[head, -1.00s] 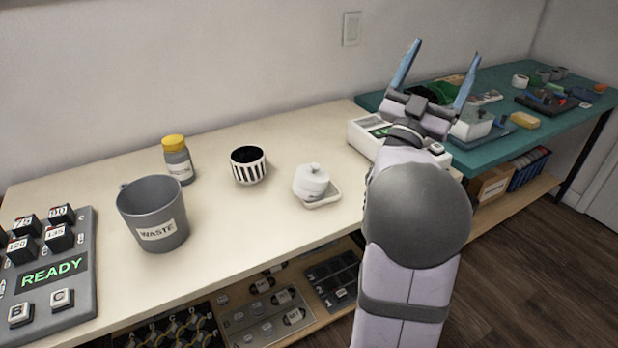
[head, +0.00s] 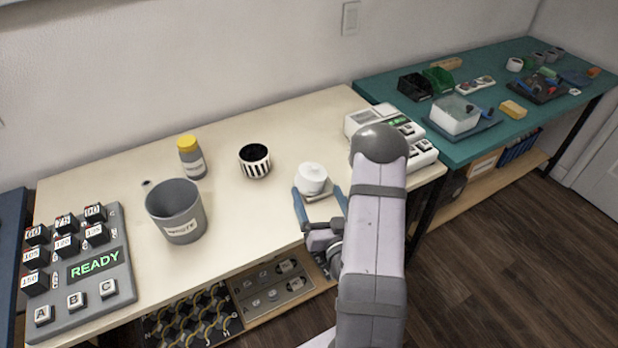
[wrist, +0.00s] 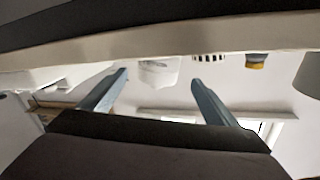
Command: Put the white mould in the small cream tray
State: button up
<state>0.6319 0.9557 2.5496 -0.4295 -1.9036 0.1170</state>
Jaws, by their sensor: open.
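The white mould (head: 312,177), a rounded white piece with a small knob on top, stands upright on the pale bench. The small cream tray (head: 320,195) shows as a low rim at its front; I cannot tell whether the mould rests fully inside it. My gripper (head: 320,200) is open and empty at the bench's front edge, its two blue fingers pointing at the mould from the near side. In the wrist view the mould (wrist: 158,70) shows upside down beyond and between the fingertips. The tray is partly hidden by the mould and fingers.
A striped pot (head: 255,161) and a yellow-capped bottle (head: 191,157) stand behind to the left. A grey waste bin (head: 176,212) and a button panel (head: 80,268) are further left. A white device (head: 385,130) stands at the right behind my arm. Bench between pot and mould is clear.

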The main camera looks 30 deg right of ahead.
aim_at(312, 173)
jog(key=shift+p+x, duration=0.95)
jog(key=shift+x, duration=2.8)
jog(key=shift+s+d, duration=0.1)
jog(key=shift+d, duration=0.05)
jog(key=c, duration=1.6)
jog(key=shift+c, duration=0.2)
jog(key=shift+r, duration=0.2)
jog(key=shift+r+p, duration=0.35)
jog(key=shift+r, duration=4.5)
